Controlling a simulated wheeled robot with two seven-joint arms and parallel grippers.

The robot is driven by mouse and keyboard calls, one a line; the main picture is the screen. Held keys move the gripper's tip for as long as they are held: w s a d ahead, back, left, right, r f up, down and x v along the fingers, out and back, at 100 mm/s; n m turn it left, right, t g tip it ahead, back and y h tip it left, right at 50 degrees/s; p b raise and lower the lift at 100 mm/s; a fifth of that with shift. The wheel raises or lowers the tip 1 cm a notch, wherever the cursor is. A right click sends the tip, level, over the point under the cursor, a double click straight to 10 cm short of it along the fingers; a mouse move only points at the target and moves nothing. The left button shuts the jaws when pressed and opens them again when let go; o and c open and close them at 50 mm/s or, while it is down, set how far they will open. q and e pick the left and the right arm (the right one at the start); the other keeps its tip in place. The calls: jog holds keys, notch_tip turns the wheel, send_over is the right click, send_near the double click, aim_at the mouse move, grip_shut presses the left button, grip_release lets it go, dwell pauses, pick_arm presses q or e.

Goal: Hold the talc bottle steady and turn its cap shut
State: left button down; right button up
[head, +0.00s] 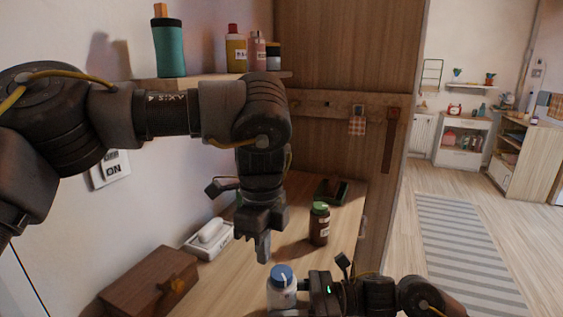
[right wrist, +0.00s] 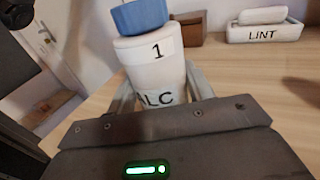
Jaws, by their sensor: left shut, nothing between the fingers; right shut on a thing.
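The talc bottle (head: 281,298) is white with a blue cap (head: 282,274) that bears a white mark. It stands at the bottom of the head view. My right gripper (head: 306,294) is shut on the bottle's body. In the right wrist view the bottle (right wrist: 150,65) sits between the two fingers, with "1" and part of "TALC" on its labels, and its blue cap (right wrist: 139,15) is cut off by the top edge. My left gripper (head: 263,249) points down, shut and empty, above and slightly left of the cap, apart from it. Whether the cap is fully seated cannot be told.
A brown bottle with a green cap (head: 319,224) stands right of my left gripper. Behind it is a dark tray (head: 331,192). A white lint box (head: 209,238) and a wooden box (head: 150,283) lie left. A shelf (head: 200,87) with several bottles is above.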

pick_arm(q)
jog(key=shift+r, duration=1.95)
pick_arm(e)
jog(key=o, duration=1.1)
jog(key=d, duration=1.2)
jog(key=shift+w, duration=0.2)
